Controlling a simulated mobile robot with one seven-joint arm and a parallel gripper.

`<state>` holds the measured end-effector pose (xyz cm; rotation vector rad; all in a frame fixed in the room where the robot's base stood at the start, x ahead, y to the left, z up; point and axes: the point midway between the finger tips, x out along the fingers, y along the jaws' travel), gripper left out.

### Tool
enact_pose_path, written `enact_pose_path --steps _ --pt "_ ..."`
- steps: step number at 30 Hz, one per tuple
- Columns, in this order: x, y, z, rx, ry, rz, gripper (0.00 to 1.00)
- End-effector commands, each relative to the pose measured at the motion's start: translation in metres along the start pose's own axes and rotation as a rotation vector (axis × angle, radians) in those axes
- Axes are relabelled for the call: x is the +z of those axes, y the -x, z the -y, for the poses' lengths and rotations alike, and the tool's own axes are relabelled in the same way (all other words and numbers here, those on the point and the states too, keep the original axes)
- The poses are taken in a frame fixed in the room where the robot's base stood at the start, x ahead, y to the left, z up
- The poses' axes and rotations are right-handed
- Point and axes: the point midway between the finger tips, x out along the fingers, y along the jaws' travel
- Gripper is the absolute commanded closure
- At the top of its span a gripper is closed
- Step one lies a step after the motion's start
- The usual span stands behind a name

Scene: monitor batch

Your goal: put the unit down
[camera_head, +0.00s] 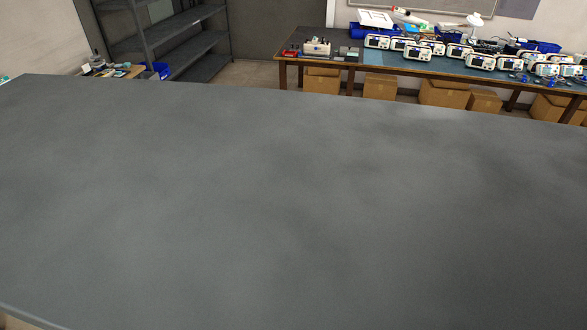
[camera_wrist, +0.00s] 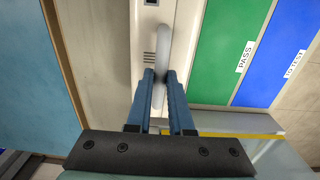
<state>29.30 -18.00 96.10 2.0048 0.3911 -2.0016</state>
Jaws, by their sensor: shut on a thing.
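In the wrist view, my gripper (camera_wrist: 160,76) has two blue fingers shut on the grey handle of a pale unit (camera_wrist: 143,90). The unit's casing shows vent slots and a small dark patch near the top edge of the picture. Only part of the unit shows; the picture's top edge and my gripper cut off the rest. I cannot tell whether its base touches anything. A green area marked "PASS" (camera_wrist: 226,45) lies just right of the unit. A blue area with a partly readable label (camera_wrist: 275,60) lies further right. My gripper does not show in the head view.
In the head view a large bare grey surface (camera_head: 290,200) fills the foreground. Behind it, a bench (camera_head: 345,68) holds several monitor-like units and blue bins, with cardboard boxes (camera_head: 442,93) below. Grey shelving (camera_head: 195,45) stands at the back left. A light blue surface (camera_wrist: 35,80) lies left in the wrist view.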

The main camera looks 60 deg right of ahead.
Motion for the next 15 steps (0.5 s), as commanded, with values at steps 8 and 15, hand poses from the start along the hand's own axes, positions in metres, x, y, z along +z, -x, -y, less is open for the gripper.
enact_pose_path --steps 8,15 --pt "0.0 -0.0006 0.0001 0.0 0.0 0.0 0.51" --pt "0.0 0.0009 0.0 0.0 0.0 0.0 0.51"
